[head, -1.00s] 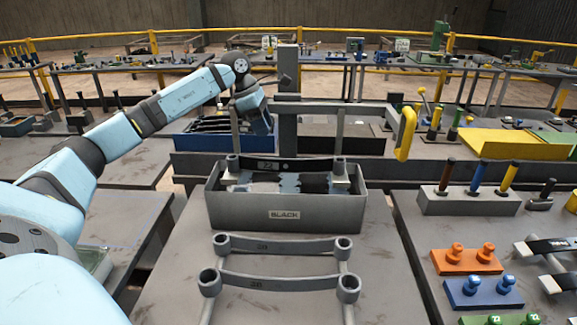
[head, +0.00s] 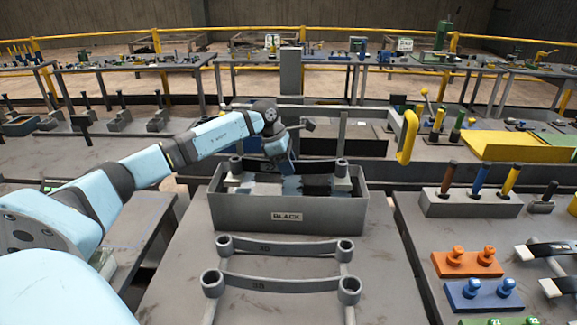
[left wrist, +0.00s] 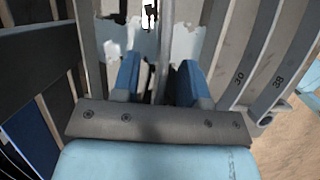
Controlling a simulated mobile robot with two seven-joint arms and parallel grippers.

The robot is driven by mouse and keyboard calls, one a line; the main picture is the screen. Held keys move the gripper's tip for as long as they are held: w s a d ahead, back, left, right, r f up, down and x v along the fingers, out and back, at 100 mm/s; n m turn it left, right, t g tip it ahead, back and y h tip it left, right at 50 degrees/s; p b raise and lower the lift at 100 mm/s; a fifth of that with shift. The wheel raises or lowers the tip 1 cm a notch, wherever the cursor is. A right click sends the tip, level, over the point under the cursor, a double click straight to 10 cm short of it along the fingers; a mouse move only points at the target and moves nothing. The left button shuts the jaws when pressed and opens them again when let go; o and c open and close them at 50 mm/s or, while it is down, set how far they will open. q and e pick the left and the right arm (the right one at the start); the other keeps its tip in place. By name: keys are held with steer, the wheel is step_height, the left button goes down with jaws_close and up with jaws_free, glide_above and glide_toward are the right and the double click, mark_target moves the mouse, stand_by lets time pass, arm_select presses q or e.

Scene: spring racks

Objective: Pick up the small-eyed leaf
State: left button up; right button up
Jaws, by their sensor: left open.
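Two grey leaves with round eyes lie across a grey frame in front of the bin: a farther one (head: 285,247) and a nearer one (head: 280,284). Another, dark leaf (head: 320,163) with grey eyes lies across the top of the grey bin (head: 287,215) labelled BLACK. My left gripper (head: 285,170) is over the back of the bin beside the dark leaf. In the left wrist view its blue fingers (left wrist: 160,85) are apart, with a thin grey edge showing between them; contact is unclear. Leaves marked 30 (left wrist: 235,75) and 38 (left wrist: 280,80) show at right there.
An upright post (head: 291,90) and a yellow handle (head: 407,136) stand behind the bin. At right are a block with coloured pegs (head: 470,203) and orange (head: 467,262) and blue (head: 484,294) knobbed blocks. The bench front has clear patches.

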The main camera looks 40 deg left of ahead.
arm_select(q)
jaws_close()
steer(key=shift+r, duration=0.15)
steer(key=shift+r, duration=0.15)
